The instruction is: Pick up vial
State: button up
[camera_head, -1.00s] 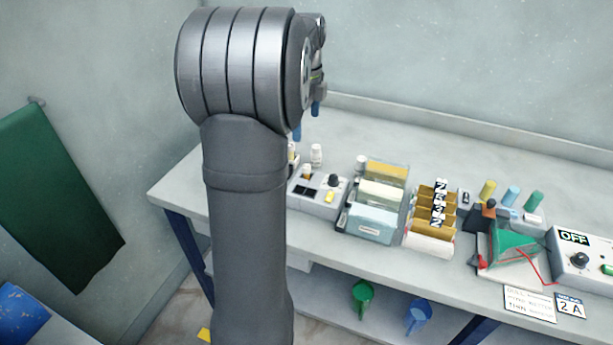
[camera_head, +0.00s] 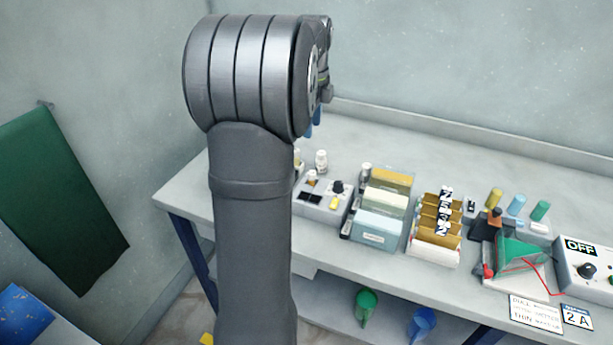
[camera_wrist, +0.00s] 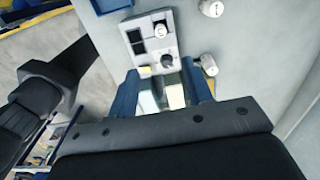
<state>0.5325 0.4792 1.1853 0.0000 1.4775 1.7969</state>
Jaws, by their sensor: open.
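Several small white-capped vials show. One vial (camera_head: 321,161) stands on the bench behind the grey control box, and shows at the top of the wrist view (camera_wrist: 212,8). Another vial (camera_head: 312,177) sits in the control box and also shows in the wrist view (camera_wrist: 160,28). A third vial (camera_head: 366,170) stands behind the slide boxes; in the wrist view it (camera_wrist: 207,63) lies just beyond the right fingertip. My gripper (camera_wrist: 164,88) is open, its blue fingers apart with nothing held between them. In the head view my arm hides most of the gripper; only blue fingertips (camera_head: 313,122) show.
The grey control box (camera_head: 322,202) has a black knob and dark windows. To its right are slide boxes (camera_head: 378,228), a brown divided rack (camera_head: 435,235), coloured cylinders (camera_head: 516,204) and an OFF switch box (camera_head: 590,265). The bench's back strip is clear.

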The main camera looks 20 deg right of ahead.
jog(key=n, duration=0.7)
send_over(312, 172)
jog(key=f, duration=1)
jog(key=shift+a+f, duration=0.3)
jog(key=shift+f, duration=0.1)
jog(key=shift+d+f, duration=0.15)
jog(key=shift+f, duration=1.2)
jog(key=shift+d+f, duration=0.15)
jog(key=shift+f, duration=1.15)
grip_shut()
